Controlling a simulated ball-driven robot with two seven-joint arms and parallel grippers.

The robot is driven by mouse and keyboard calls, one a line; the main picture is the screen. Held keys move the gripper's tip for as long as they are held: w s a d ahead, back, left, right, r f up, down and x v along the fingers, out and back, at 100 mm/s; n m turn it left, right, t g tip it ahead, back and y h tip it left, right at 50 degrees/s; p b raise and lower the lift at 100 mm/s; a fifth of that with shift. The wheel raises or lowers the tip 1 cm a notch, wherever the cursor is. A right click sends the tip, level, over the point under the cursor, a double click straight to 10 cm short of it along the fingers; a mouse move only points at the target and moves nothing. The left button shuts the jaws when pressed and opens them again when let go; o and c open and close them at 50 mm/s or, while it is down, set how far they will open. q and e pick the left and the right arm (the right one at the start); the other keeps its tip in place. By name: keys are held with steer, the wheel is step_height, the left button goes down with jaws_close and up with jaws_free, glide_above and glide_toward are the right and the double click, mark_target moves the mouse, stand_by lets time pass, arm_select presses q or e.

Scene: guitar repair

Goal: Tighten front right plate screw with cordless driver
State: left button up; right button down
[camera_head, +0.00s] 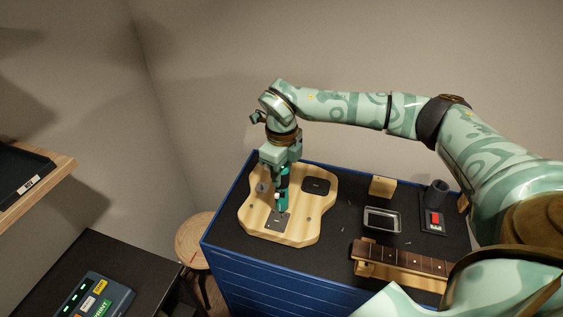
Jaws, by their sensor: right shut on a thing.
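The pale wooden guitar body (300,232) lies flat on the black top of the blue cabinet. A dark metal plate (274,223) sits on the near part of the body. My right gripper (281,165) is shut on the teal and black cordless driver (283,196), which is upright above the body. The driver's lower end is over the plate's far edge. I cannot tell whether its tip touches a screw, and the screws are too small to make out. My left gripper is not in view.
A guitar neck (405,258) rests on a wooden support at the right. A metal tray (382,220), a small wooden block (382,186) and a black holder with a red part (434,218) stand nearby. A stool (194,240) is left of the cabinet (245,275).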

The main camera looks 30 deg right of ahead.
mark_target(282, 186)
steer(key=shift+f+b, duration=1.8)
steer(key=shift+f, duration=0.05)
steer(key=shift+f+b, duration=0.3)
steer(key=shift+f, duration=0.5)
steer(key=shift+r+p, duration=0.1)
steer(key=shift+p, duration=0.4)
steer(key=shift+f, duration=0.5)
steer(key=shift+p, duration=0.5)
steer(key=shift+r+p, duration=0.35)
steer(key=shift+p, duration=0.15)
